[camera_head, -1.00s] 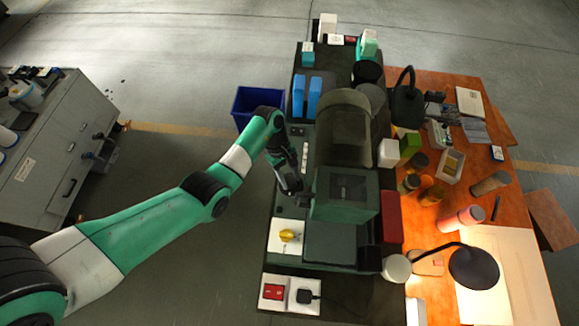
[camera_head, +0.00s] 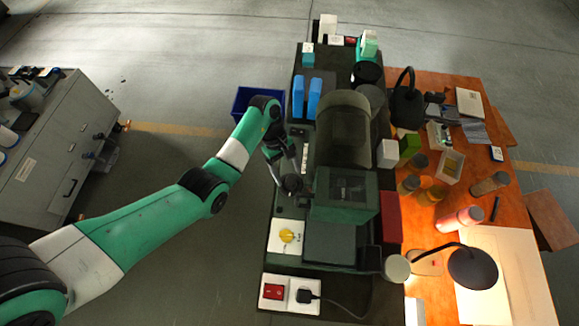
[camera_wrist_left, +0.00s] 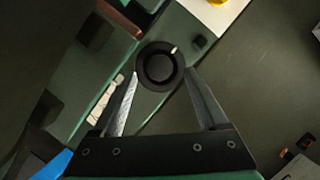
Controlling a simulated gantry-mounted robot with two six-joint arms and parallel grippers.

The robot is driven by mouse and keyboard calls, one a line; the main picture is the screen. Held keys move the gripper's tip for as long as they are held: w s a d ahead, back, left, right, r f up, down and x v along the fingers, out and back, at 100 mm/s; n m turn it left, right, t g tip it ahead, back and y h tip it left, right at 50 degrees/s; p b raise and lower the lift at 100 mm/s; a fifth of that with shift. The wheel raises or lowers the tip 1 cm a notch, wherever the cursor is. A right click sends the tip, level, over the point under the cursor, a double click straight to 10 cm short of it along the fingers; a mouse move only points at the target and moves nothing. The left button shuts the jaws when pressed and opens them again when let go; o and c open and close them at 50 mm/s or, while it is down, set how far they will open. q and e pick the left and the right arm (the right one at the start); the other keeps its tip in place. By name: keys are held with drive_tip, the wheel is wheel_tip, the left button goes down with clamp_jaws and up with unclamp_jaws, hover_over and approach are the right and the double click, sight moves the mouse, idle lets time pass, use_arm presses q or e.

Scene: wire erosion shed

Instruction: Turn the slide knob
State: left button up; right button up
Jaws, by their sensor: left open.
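A round black knob (camera_wrist_left: 160,68) with a pale pointer mark shows in the left wrist view, on the green machine (camera_wrist_left: 172,28). Its pointer leans up and to the right. My left gripper (camera_wrist_left: 161,73) is open, with one finger on each side of the knob in this view. I cannot tell whether the fingers touch it or are still above it. My right gripper is not in view.
A yellow knob (camera_head: 286,236) on a white plate is nearer on the machine's left side. A white button strip (camera_head: 305,157) lies beside the gripper. A blue bin (camera_head: 255,100) stands behind the arm. The orange bench (camera_head: 440,205) on the right is cluttered.

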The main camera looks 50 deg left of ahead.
use_arm(q)
drive_tip(key=p+v, duration=0.3)
drive_tip(key=v, duration=0.5)
drive_tip(key=shift+a+r, duration=0.1)
